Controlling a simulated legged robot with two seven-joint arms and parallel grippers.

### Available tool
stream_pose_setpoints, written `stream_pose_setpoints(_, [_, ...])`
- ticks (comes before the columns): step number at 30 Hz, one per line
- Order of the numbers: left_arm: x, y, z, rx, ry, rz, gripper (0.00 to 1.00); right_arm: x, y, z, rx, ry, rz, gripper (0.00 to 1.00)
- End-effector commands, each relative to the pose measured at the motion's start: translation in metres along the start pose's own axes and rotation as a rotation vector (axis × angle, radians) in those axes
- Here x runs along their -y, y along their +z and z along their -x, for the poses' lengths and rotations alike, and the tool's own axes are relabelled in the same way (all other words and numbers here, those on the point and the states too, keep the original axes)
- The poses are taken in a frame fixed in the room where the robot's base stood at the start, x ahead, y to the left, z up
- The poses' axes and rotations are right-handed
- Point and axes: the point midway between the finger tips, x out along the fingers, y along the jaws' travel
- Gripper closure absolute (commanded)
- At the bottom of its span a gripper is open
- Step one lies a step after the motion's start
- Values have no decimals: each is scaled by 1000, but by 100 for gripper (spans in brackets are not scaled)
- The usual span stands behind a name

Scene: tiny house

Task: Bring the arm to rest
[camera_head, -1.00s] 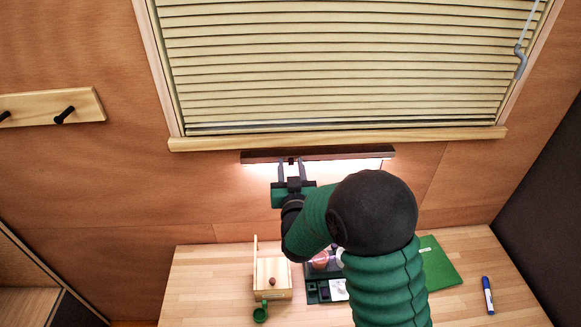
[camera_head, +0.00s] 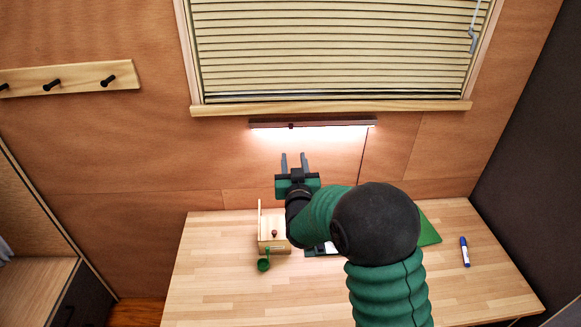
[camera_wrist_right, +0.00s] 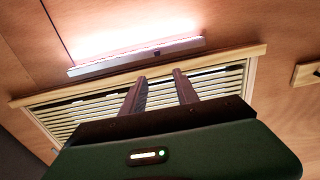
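My right gripper (camera_head: 294,162) is raised in front of the wooden wall, below the lit lamp bar (camera_head: 312,123). Its two grey fingers stand apart with nothing between them. In the right wrist view the fingers (camera_wrist_right: 160,84) are also spread and empty, and the lamp bar (camera_wrist_right: 135,57) lies beyond them. The gripper appears apart from the lamp. My green and black right arm covers part of the desk (camera_head: 215,290). My left gripper is not in view.
A wooden box (camera_head: 268,247), a green cup (camera_head: 263,265), a partly hidden dark tray, a green mat (camera_head: 428,232) and a blue marker (camera_head: 465,252) are on the desk. A window with blinds (camera_head: 335,50) is above. A peg rack (camera_head: 70,78) hangs at left.

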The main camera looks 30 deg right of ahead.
Motion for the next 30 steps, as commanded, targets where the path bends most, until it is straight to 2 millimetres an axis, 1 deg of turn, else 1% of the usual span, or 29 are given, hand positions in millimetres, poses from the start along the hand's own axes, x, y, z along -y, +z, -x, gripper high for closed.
stream_pose_setpoints(3, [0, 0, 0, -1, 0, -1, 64, -1, 0, -1, 1, 1, 0, 64])
stream_pose_setpoints(15, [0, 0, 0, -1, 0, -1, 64, 7, -2, 4, 2, -5, 5, 64])
stream_pose_setpoints(17, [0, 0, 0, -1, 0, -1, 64, 12, 4, 9, 38, -24, 5, 64])
stream_pose_setpoints(19, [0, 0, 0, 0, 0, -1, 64, 24, 22, 23, 145, -75, 5, 64])
stream_pose_setpoints(20, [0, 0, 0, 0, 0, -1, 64, 32, 34, 33, 214, -106, 8, 64])
stream_pose_setpoints(22, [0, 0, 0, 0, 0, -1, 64, 48, 69, 72, 414, -188, 27, 64])
stream_pose_setpoints(23, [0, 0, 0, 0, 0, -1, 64, 53, 85, 93, 506, -221, 41, 64])
stream_pose_setpoints(24, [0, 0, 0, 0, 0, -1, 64, 58, 105, 125, 630, -261, 64, 64])
stream_pose_setpoints(26, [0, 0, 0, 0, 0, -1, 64, 57, 131, 173, 805, -307, 107, 64])
stream_pose_setpoints(27, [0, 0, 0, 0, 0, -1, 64, 54, 145, 205, 910, -329, 138, 64])
stream_pose_setpoints(30, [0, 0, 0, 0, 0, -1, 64, 39, 167, 272, 1122, -358, 213, 64])
